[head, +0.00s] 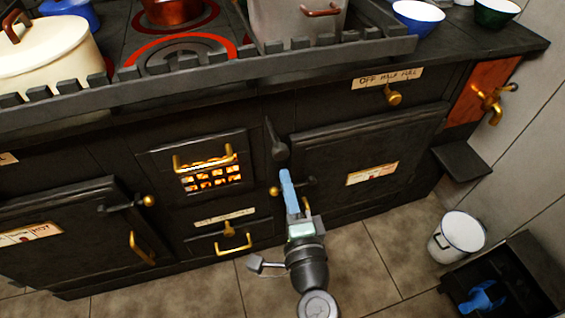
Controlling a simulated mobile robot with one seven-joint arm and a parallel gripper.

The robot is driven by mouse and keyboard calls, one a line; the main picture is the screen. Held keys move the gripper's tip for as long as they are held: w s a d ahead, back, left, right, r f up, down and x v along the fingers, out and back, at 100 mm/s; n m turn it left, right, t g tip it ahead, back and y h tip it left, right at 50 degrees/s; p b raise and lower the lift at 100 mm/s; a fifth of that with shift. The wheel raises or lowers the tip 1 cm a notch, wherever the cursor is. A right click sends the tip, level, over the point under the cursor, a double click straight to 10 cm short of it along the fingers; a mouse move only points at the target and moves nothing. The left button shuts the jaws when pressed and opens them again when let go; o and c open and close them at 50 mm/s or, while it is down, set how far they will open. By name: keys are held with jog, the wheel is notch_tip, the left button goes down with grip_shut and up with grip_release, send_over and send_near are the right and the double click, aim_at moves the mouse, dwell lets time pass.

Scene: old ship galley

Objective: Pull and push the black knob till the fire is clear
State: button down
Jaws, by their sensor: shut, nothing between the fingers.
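A black knob (280,152) sits on the front of the dark stove (255,120), between the fire grate and the right oven door. A dark lever or rod rises from it, up and to the left. The fire (212,179) glows orange behind the bars of a small door with a brass handle. My gripper (286,175) has blue fingers, shut and empty, pointing at the stove front. Their tips appear just below the knob. I cannot tell whether they touch it. My gripper partly covers the right door's latch (308,182).
A rail (220,72) edges the stove top, with a cream pot (45,55) and other pots behind it. A brass tap (490,103) juts out at right. A white bucket (460,237) and a black bin (520,285) stand on the tiled floor.

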aim_at(279, 156)
jog(key=shift+x, duration=2)
jog(key=a+b+x, duration=0.1)
jog(key=x, duration=0.6)
jog(key=shift+r, duration=0.2)
